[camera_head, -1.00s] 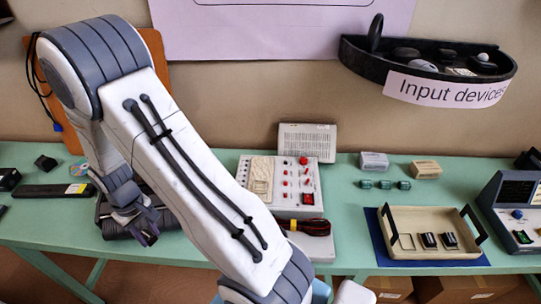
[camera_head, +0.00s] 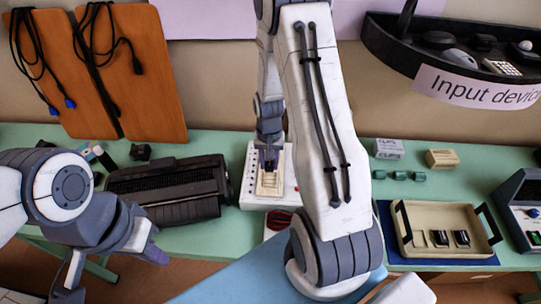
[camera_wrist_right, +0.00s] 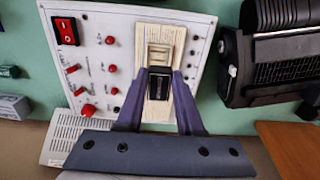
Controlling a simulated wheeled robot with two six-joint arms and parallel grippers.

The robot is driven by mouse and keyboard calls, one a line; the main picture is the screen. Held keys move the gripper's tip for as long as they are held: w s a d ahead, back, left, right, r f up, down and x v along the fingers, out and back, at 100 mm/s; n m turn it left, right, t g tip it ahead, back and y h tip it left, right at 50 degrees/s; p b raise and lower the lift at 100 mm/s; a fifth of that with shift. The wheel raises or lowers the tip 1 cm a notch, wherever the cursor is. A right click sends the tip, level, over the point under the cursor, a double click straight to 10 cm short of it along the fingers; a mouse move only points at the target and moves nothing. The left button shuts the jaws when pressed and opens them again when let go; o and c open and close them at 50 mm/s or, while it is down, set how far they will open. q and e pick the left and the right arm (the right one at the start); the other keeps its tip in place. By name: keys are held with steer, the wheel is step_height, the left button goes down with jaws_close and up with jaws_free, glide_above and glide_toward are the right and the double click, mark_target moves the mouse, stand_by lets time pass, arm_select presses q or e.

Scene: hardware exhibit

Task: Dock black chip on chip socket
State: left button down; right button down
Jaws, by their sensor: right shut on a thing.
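My right gripper (camera_head: 269,163) points down over the white control panel (camera_head: 254,193), at its beige socket plate (camera_head: 270,184). In the right wrist view its two purple fingers (camera_wrist_right: 160,90) are shut on the black chip (camera_wrist_right: 157,85). The chip lies over the beige plate (camera_wrist_right: 158,112), just beside the recessed chip socket (camera_wrist_right: 159,54). I cannot tell whether the chip touches the plate. In the head view the chip is hidden by the gripper. My left gripper (camera_head: 110,268) is open and empty at the lower left, its fingers spread apart.
A black typewriter-like device (camera_head: 170,188) stands left of the panel. A beige tray (camera_head: 430,257) with two black chips and an empty slot sits at the right on a blue mat. Small boxes (camera_head: 442,158) and green parts (camera_head: 398,176) lie behind it.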

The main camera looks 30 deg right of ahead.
mark_target(270, 171)
steer(key=shift+s+d+f+b, duration=0.1)
steer(key=shift+f+b, duration=2.35)
steer(key=shift+f, duration=0.5)
steer(key=shift+s, duration=0.1)
steer(key=shift+f+b, duration=0.4)
steer(key=shift+f, duration=0.25)
steer(key=c, duration=0.8)
jaws_free()
steer(key=shift+r, duration=0.1)
step_height(270, 171, up, 11)
steer(key=p, duration=0.9)
